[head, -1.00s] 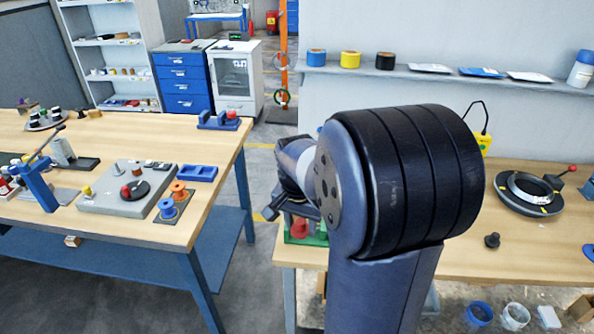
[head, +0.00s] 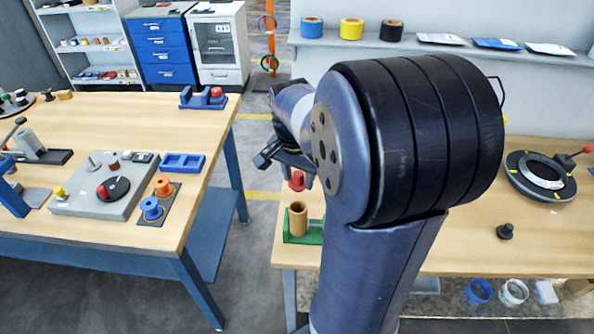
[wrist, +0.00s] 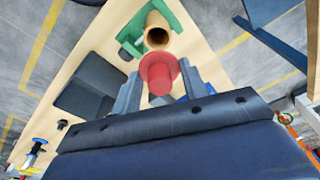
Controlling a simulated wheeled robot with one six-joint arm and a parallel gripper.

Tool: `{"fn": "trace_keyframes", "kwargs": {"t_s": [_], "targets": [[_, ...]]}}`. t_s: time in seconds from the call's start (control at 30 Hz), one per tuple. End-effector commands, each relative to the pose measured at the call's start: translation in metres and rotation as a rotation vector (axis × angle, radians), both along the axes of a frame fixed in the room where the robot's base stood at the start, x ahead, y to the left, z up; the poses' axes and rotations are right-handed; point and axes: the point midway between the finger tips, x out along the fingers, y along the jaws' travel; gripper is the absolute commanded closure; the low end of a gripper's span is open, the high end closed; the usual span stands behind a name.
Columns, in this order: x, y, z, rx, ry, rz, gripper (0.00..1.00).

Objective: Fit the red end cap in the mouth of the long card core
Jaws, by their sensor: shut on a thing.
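My gripper (wrist: 160,84) is shut on the red end cap (wrist: 157,70), which sits between its two fingers in the wrist view. In the head view the cap (head: 297,181) hangs under my gripper, partly hidden by my arm. The card core (head: 298,218) is a brown tube standing upright in a green holder (head: 291,238) on the right table. Its open mouth faces up. The cap is above the core and apart from it in the head view. In the wrist view the core (wrist: 157,36) shows just beyond the cap, its dark mouth uncovered.
A black ring fixture (head: 541,176) and a small black knob (head: 505,231) are to the right on the same table (head: 460,255). The left table (head: 222,110) holds a grey block and blue trays. A floor gap separates the tables.

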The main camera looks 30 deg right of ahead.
Motion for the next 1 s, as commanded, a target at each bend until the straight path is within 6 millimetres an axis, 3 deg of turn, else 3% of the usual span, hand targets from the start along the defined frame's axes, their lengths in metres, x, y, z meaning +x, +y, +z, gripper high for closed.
{"fn": "trace_keyframes", "kwargs": {"t_s": [0.37, 0.8, 1.0], "targets": [[0.000, 0.000, -0.009, 0.000, 0.001, -0.003, 0.80], [0.000, 0.000, -0.049, 0.000, 0.001, -0.003, 0.80], [0.000, 0.000, -0.058, 0.000, 0.000, -0.003, 0.80]]}}
